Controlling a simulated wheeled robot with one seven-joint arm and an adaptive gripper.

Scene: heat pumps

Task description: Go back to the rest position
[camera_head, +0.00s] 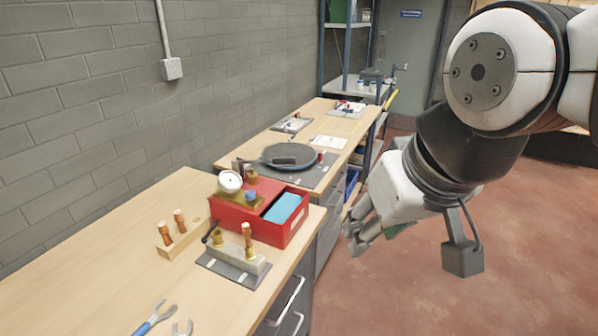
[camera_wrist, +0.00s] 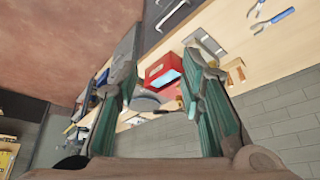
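My gripper (camera_head: 362,236) hangs in the air over the floor, to the right of the wooden workbench (camera_head: 110,265) and its drawers. In the wrist view my gripper (camera_wrist: 165,85) has its two fingers spread wide apart with nothing held between them. The bench and a red box (camera_head: 262,215) stand beyond the fingers in that view, apart from them. The red box (camera_wrist: 163,70) shows there between the fingers.
The red box holds a gauge (camera_head: 230,181) and a blue item. Beside it are a grey fixture (camera_head: 237,262) and a wooden block with copper-coloured pieces (camera_head: 178,232). Pliers (camera_head: 155,318) lie in front. A round dark plate (camera_head: 290,156) lies farther back. Red floor (camera_head: 450,305) on the right is clear.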

